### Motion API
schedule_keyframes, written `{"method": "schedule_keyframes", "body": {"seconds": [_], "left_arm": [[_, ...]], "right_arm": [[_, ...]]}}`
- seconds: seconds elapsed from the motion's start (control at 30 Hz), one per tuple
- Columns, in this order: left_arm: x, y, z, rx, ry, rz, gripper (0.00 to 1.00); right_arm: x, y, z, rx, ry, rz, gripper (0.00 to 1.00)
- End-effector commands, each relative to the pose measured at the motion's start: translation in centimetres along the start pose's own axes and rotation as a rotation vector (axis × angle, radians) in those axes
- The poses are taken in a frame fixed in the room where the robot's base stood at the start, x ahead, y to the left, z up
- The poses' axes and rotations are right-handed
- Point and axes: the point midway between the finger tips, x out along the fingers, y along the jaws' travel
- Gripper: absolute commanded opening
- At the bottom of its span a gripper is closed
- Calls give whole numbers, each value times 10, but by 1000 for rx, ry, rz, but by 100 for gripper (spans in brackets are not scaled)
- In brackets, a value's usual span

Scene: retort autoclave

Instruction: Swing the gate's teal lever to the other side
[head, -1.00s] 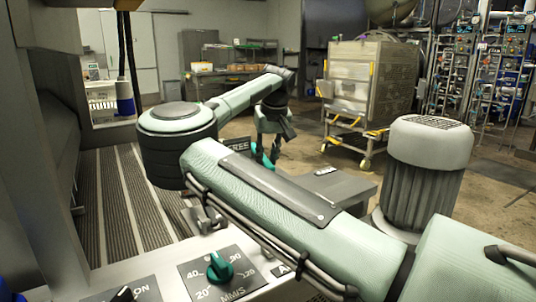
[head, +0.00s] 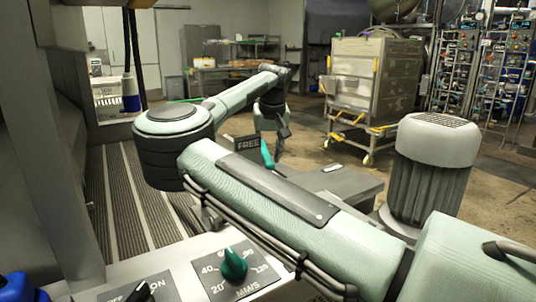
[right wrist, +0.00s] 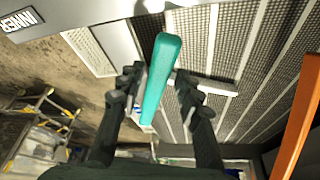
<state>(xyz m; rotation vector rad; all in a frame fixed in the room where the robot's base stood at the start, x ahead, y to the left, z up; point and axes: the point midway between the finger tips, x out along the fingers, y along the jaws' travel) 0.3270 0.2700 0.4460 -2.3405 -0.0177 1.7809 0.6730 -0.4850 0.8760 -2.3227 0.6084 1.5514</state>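The teal lever (right wrist: 160,75) is a rounded bar that runs between the two fingers of my right gripper (right wrist: 158,82) in the right wrist view. The fingers stand apart on either side of it, with narrow gaps showing, so the gripper is open around it. In the head view the lever (head: 267,153) shows as a small tilted teal bar beside a dark "FREE" sign (head: 248,143), just below my right gripper (head: 270,135). The fingertips are too small and dark there to make out. My left gripper is not in view.
A control panel with a teal knob (head: 233,263) lies near the front. A ribbed conveyor bed (head: 125,205) runs along the left. A grey-green motor (head: 430,175) stands at right. A metal cart (head: 375,80) stands behind. An orange bar (right wrist: 296,120) is at the wrist view's right.

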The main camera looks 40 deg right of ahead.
Motion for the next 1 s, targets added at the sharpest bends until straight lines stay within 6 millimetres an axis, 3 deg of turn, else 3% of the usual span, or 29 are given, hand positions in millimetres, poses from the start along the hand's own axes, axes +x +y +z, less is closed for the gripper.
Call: {"method": "schedule_keyframes", "body": {"seconds": [0.43,0.8,1.0], "left_arm": [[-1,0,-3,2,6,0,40],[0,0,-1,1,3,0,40],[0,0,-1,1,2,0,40]], "right_arm": [[-10,0,0,1,1,1,43],[-84,0,-1,0,2,0,43],[-112,0,0,-1,1,1,43]]}}
